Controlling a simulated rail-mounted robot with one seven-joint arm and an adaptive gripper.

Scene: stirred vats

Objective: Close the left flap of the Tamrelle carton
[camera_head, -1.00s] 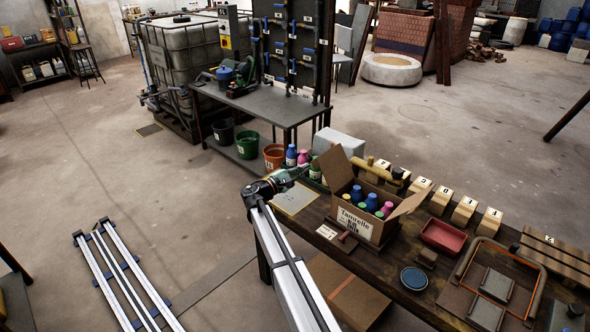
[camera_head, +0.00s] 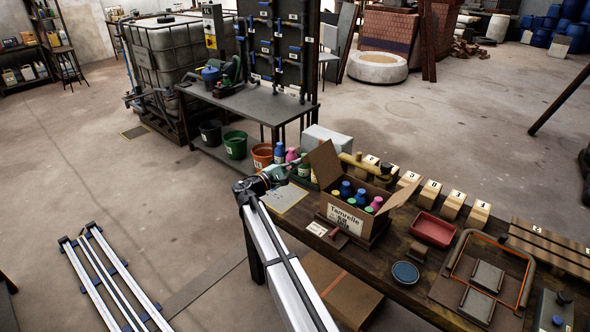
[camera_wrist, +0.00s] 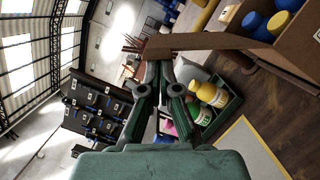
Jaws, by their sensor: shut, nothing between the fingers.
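The Tamrelle carton (camera_head: 345,219) stands open on the bench, with blue, pink and green-capped bottles inside. Its left flap (camera_head: 324,165) stands up, tilted a little outward. Its right flap (camera_head: 404,193) slants outward. My gripper (camera_head: 287,172) is to the left of the left flap, outside the carton. In the wrist view my gripper (camera_wrist: 159,68) is shut and empty. The left flap (camera_wrist: 215,42) shows there nearly edge-on, just beyond the fingertips. I cannot tell whether they touch it.
Several bottles stand in a green tray (camera_wrist: 222,122) close beside my gripper. A grey block (camera_head: 325,139) and a yellow-handled tool (camera_head: 362,164) lie behind the carton. A red tray (camera_head: 434,229) and numbered wooden blocks (camera_head: 429,192) are to its right. A pale panel (camera_head: 282,199) lies before the gripper.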

